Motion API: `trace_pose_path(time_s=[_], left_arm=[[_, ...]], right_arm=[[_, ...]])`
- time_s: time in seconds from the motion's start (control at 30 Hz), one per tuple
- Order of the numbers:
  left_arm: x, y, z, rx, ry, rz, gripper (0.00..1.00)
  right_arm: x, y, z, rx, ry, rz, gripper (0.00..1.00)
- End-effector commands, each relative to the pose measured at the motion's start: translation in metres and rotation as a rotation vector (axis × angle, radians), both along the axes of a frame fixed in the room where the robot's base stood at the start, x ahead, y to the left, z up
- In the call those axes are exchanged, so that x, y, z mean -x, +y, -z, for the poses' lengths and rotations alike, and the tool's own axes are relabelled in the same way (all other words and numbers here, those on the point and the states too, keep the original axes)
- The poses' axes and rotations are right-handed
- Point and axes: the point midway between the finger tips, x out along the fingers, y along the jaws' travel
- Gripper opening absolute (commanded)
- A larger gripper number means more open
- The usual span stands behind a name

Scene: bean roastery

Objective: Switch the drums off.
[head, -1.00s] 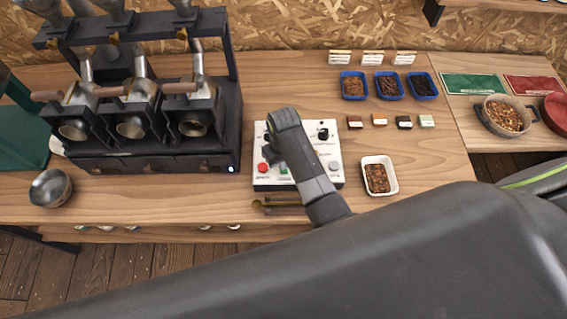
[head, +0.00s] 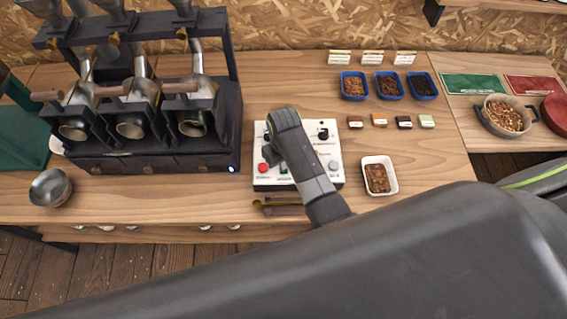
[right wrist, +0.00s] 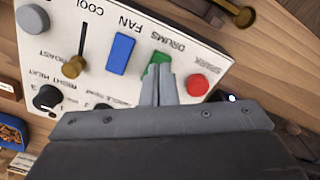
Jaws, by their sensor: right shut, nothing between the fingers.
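The white control panel (head: 262,180) stands on the counter right of the roaster. In the right wrist view the panel (right wrist: 60,45) shows a green switch (right wrist: 153,68) beside the word DRUMS, between a blue switch (right wrist: 120,53) labelled FAN and a red button (right wrist: 197,86). My right gripper (right wrist: 158,88) is shut and empty, its fingertips at the green switch and partly covering it; I cannot tell whether they press it. In the head view my right gripper (head: 269,157) reaches over the panel and hides its middle. The roaster's three drums (head: 193,123) sit in a black frame. My left gripper is out of view.
A metal bowl (head: 50,188) stands at the front left. A brass scoop (head: 265,206) lies before the panel. A white dish of beans (head: 390,181) is right of it, with blue trays (head: 355,76) behind. Bare counter lies between bowl and panel.

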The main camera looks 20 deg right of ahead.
Motion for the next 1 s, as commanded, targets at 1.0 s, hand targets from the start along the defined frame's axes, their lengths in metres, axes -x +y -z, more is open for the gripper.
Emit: trace_pose_path(time_s=[1.0], left_arm=[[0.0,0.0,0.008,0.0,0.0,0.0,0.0]], right_arm=[[0.0,0.0,0.016,0.0,0.0,0.0,0.0]])
